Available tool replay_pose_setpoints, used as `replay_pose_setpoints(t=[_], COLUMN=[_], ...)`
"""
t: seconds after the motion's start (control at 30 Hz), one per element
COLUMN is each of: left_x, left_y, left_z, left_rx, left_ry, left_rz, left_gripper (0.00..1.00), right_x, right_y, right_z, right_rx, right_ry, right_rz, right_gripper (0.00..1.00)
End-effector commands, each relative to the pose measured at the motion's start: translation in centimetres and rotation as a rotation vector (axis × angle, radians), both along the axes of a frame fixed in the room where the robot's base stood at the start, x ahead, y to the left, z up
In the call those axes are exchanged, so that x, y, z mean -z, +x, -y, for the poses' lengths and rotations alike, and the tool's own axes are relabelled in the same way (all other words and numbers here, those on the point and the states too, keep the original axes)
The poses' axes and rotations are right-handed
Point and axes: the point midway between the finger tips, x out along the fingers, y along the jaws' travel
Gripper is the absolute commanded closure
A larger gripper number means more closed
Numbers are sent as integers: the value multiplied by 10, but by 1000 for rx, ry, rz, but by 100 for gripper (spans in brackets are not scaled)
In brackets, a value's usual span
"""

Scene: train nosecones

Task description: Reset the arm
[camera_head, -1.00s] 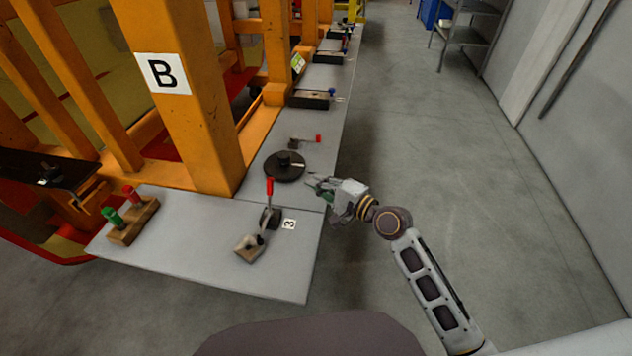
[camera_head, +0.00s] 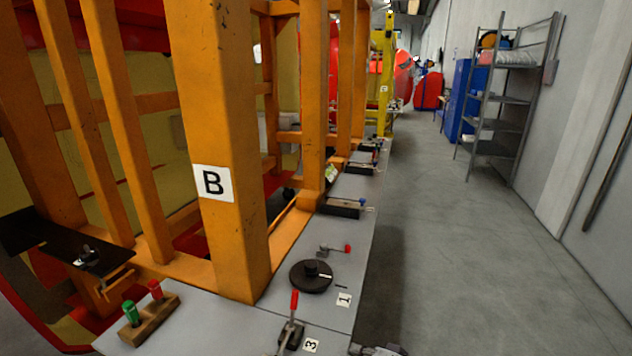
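A small part of my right arm (camera_head: 378,350) shows at the bottom edge of the head view, just right of the grey bench plate. Its gripper fingers are not visible. My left arm and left gripper are not in view.
The grey bench (camera_head: 345,275) runs along an orange frame (camera_head: 225,130) marked B. It carries a red-handled lever clamp (camera_head: 293,325), a black round disc (camera_head: 311,277), and a wooden block with green and red handles (camera_head: 150,318). Open floor (camera_head: 450,270) lies right, with a metal shelf (camera_head: 500,100) beyond.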

Motion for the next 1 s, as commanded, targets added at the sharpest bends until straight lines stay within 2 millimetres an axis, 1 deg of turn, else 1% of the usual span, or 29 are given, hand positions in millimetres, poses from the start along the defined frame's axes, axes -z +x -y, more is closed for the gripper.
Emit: replay_pose_setpoints(t=[0.03, 0.2, 0.4, 0.63, 1.0], left_x=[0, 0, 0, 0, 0], left_y=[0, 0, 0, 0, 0], left_z=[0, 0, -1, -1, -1], left_rx=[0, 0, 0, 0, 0], left_ry=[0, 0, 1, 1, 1], left_rz=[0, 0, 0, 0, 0], left_gripper=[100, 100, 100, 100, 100], right_x=[8, 32, 52, 60, 64], right_y=[-10, -42, -81, -110, -146], right_z=[6, 33, 69, 96, 127], right_rx=[-21, -104, -204, -273, -359], right_ry=[-67, -309, -558, -710, -866], right_rz=[-6, -36, -102, -166, -260], right_gripper=[100, 100, 100, 100, 100])
